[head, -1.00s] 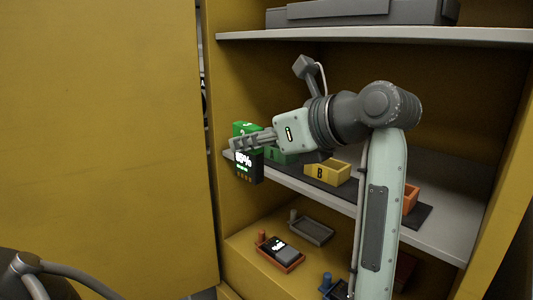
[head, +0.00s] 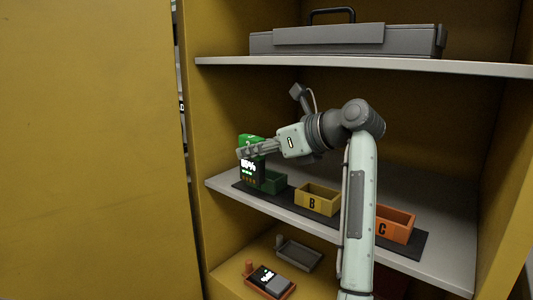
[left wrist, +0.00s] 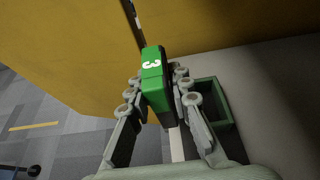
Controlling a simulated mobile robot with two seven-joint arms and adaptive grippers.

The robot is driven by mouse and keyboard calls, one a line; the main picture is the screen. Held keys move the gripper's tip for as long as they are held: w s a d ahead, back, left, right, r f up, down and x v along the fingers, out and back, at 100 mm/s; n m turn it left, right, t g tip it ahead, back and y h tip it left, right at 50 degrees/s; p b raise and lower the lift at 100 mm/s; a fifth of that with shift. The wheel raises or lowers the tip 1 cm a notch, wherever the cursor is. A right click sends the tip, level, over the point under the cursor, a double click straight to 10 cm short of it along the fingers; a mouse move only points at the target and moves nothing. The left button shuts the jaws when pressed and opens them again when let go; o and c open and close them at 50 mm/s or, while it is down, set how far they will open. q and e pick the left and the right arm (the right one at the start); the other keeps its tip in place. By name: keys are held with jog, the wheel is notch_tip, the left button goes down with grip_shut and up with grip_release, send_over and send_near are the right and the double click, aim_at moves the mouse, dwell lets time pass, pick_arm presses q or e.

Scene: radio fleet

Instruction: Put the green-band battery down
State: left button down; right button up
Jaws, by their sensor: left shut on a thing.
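The green-band battery is a dark block with a green top and a lit percent display (head: 249,176). In the left wrist view its green top (left wrist: 153,80) carries a white 3. My left gripper (head: 246,152) is shut on the battery near its top, with fingers on both sides. The battery is upright in front of and left of the green bin (head: 275,183) on the middle shelf. The green bin also shows right of the fingers in the left wrist view (left wrist: 222,104). I cannot tell whether the battery's bottom touches anything. My right gripper is not in view.
The yellow bin B (head: 316,202) and orange bin C (head: 397,226) stand along the dark mat (head: 285,202). A grey case (head: 345,40) lies on the upper shelf. Below are an orange tray with a device (head: 270,284) and a grey tray (head: 299,256).

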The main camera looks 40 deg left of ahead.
pick_arm(q)
jog(key=w+f, duration=0.1)
jog(key=w, duration=0.1)
jog(key=w+f+p, duration=0.1)
jog(key=w, duration=0.1)
jog(key=w+a+f, duration=0.1)
jog(key=w, duration=0.1)
jog(key=shift+w+f, duration=0.1)
jog(key=shift+f, duration=0.15)
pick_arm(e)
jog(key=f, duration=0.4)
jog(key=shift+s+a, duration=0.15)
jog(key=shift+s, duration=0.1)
pick_arm(q)
jog(key=shift+f, duration=0.1)
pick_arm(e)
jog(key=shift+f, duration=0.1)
pick_arm(q)
jog(key=shift+f, duration=0.1)
jog(key=c, duration=1.6)
grip_release()
jog(key=shift+o, duration=1.2)
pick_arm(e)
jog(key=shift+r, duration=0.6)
